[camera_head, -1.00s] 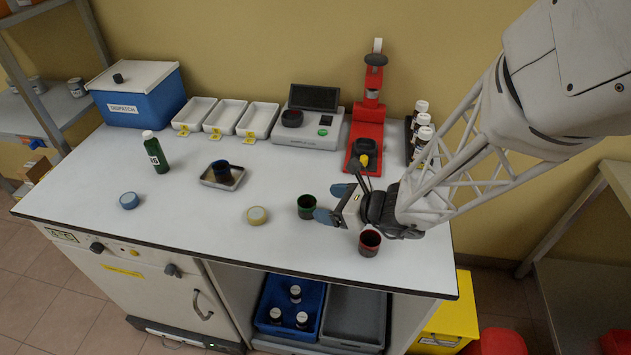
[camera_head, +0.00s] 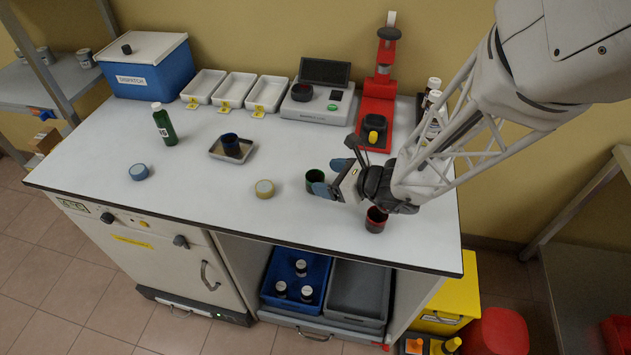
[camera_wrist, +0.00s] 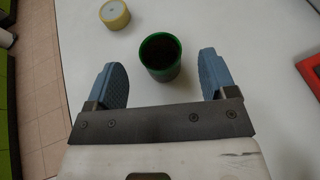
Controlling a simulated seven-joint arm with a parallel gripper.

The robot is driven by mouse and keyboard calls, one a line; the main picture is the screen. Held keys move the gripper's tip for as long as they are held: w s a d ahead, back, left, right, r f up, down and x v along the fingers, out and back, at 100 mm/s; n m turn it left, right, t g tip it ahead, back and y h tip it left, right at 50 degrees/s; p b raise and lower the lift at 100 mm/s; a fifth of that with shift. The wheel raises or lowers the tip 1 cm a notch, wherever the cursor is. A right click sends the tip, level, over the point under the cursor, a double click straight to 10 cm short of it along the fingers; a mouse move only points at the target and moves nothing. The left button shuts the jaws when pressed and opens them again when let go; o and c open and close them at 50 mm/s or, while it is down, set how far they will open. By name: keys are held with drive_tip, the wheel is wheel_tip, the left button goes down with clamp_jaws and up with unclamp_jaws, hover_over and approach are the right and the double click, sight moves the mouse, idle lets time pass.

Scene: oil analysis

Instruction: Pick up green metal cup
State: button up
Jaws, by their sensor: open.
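The green metal cup (camera_head: 312,179) stands upright on the white worktop, its dark inside facing up. In the wrist view the cup (camera_wrist: 160,58) lies between the two blue finger pads, with a gap on each side. My gripper (camera_head: 331,177) is open, low over the worktop, and its fingers reach to either side of the cup. It also shows in the wrist view (camera_wrist: 158,66), empty. One finger hides part of the cup in the head view.
A red cup (camera_head: 376,220) stands close beside my gripper, towards the front edge. A blue cup (camera_head: 231,146) stands on a small tray (camera_head: 217,153). A red stand (camera_head: 376,105) is behind.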

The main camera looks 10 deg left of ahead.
sight(308, 174)
drive_tip(key=shift+x, duration=2.6)
drive_tip(key=c, duration=1)
drive_tip(key=shift+r, duration=0.8)
wheel_tip(308, 174, up, 2)
drive_tip(key=shift+r, duration=0.1)
drive_tip(key=s+d, duration=0.2)
drive_tip(key=s, duration=0.2)
drive_tip(key=s+d, duration=0.3)
drive_tip(key=s, duration=0.2)
drive_tip(key=s+d+r, duration=0.1)
drive_tip(key=s+d, duration=0.2)
drive_tip(key=s, duration=0.1)
drive_tip(key=shift+s+d, duration=0.25)
drive_tip(key=shift+s, duration=0.05)
